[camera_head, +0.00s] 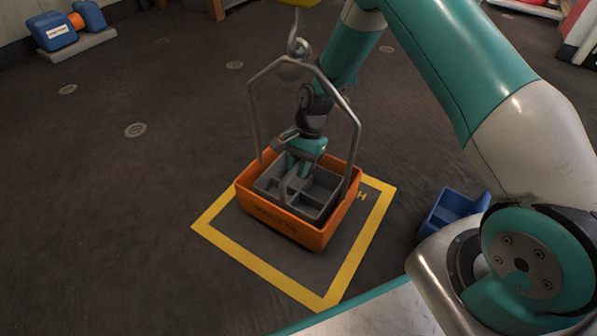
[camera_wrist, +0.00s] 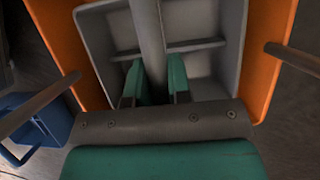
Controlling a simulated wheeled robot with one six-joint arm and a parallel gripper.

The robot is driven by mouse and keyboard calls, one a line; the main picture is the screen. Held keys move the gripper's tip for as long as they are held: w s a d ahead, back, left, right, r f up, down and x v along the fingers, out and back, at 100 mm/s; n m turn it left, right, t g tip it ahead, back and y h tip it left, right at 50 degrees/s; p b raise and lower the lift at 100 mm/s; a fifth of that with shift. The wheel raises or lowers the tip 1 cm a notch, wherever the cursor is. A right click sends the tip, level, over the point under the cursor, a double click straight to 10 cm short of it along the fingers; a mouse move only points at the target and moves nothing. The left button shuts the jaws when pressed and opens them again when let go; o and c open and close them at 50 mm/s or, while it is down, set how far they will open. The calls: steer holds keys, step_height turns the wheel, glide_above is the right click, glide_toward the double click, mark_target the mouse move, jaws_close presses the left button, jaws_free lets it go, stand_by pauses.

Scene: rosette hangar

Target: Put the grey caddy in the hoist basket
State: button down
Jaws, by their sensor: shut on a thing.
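The hoist basket (camera_head: 324,236) is an orange open box hanging by a grey metal bail from a hook, over a yellow-outlined square on the floor. The grey caddy (camera_head: 322,198), a tray with dividers and a central handle, is inside the basket's walls. Whether it rests on the basket floor cannot be told. My gripper (camera_head: 305,170) reaches down through the bail and is shut on the caddy's handle. In the wrist view, the green fingers (camera_wrist: 155,85) sit on either side of the handle (camera_wrist: 148,45), with the caddy below and the orange wall (camera_wrist: 264,60) around it.
The bail (camera_head: 352,130) arches closely around my arm. A blue bin (camera_head: 450,212) stands to the right of the yellow square (camera_head: 270,272). A blue and orange object (camera_head: 75,28) lies on a pad at the back left. The floor on the left is clear.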

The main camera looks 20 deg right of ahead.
steer(key=shift+r, duration=0.15)
steer(key=c, duration=1.1)
jaws_free()
steer(key=shift+o, duration=0.2)
steer(key=p+v, duration=0.8)
steer(key=v, duration=0.3)
steer(key=shift+a, duration=0.1)
steer(key=shift+w+d+r, duration=0.1)
steer(key=shift+d+r, duration=0.15)
steer(key=shift+r, duration=0.25)
